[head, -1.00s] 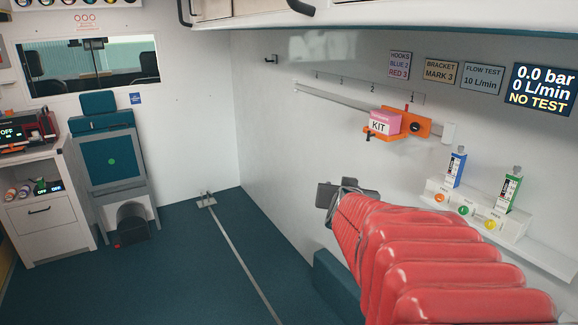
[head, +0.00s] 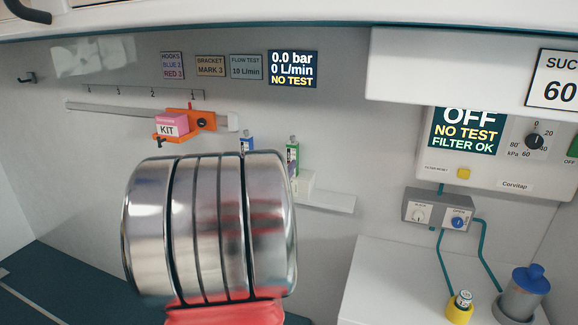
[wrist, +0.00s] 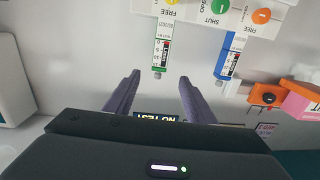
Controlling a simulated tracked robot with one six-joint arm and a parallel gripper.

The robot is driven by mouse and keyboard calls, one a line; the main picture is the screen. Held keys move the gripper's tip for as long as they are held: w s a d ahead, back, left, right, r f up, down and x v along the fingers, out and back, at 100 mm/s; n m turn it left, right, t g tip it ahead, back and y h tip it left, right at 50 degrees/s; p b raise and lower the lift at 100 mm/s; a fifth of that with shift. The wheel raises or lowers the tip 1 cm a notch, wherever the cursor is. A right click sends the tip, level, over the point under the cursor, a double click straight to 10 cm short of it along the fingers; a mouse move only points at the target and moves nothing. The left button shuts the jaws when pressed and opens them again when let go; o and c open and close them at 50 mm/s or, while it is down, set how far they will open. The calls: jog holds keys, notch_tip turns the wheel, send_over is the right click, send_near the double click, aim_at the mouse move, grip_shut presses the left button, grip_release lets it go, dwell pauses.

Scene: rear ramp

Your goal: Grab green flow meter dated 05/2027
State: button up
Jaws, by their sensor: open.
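The green flow meter (head: 292,153) stands on the wall unit in the head view, its lower part hidden by my arm. In the wrist view, which is upside down, the green flow meter (wrist: 161,52) hangs just beyond my gripper (wrist: 160,76), roughly in line with the gap. My gripper is open and empty, its two dark fingers apart and short of the meter. The blue flow meter (wrist: 229,55) is to the right there, outside the fingers; its top shows in the head view (head: 247,143).
The white valve unit (wrist: 200,8) has coloured knobs beside the meters. An orange bracket (head: 190,122) holds a pink kit box (head: 172,125) to the left. The suction unit (head: 490,150) and white counter (head: 400,280) are at right. A display (head: 292,69) hangs above the meters.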

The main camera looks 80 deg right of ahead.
aim_at(291, 150)
jog(key=shift+s+d, duration=0.15)
jog(key=shift+d, duration=4.15)
jog(key=shift+s+d, duration=0.15)
jog(key=shift+d, duration=2.45)
jog(key=shift+c, duration=0.5)
jog(key=shift+f, duration=0.1)
grip_shut()
